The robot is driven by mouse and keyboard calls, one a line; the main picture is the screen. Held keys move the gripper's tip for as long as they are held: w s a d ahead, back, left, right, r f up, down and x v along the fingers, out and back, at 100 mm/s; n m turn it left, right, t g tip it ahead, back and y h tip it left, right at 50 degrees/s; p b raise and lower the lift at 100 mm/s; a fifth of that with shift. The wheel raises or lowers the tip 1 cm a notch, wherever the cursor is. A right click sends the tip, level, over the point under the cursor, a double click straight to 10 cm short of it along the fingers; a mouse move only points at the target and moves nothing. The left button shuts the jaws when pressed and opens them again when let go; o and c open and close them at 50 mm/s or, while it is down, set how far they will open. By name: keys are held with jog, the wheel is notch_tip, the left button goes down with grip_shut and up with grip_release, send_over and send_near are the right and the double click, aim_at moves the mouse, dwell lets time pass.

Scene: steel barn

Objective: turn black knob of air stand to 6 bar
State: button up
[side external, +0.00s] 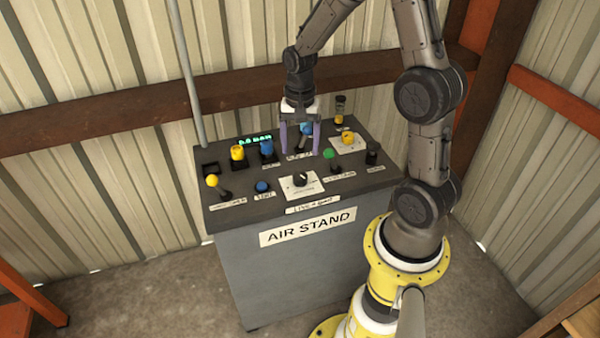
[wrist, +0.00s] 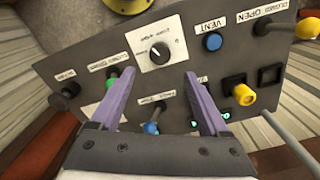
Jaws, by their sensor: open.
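The air stand (side external: 290,250) is a grey cabinet with a dark sloping panel. Its black knob (side external: 300,180) sits on a white dial plate near the panel's front middle. The black knob also shows in the wrist view (wrist: 160,53), just beyond the fingertips, with a white pointer mark; the scale figures are too small to read. My gripper (side external: 300,150) is open, its two purple fingers pointing down over the panel behind the black knob. In the wrist view my gripper (wrist: 159,78) holds nothing, and the knob is apart from both fingers.
A blue-tipped lever (wrist: 151,128) shows between my fingers. Around stand a green button (side external: 328,154), a blue vent button (side external: 262,186), a yellow-ball lever (side external: 212,181), yellow (side external: 237,152) and blue (side external: 266,148) knobs, and a yellow knob on a white plate (side external: 347,138). A lit green display (side external: 255,140) is at the back.

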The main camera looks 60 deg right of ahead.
aim_at(300, 175)
notch_tip(300, 175, down, 10)
jog(key=shift+r, duration=0.15)
dwell(0.3)
grip_shut()
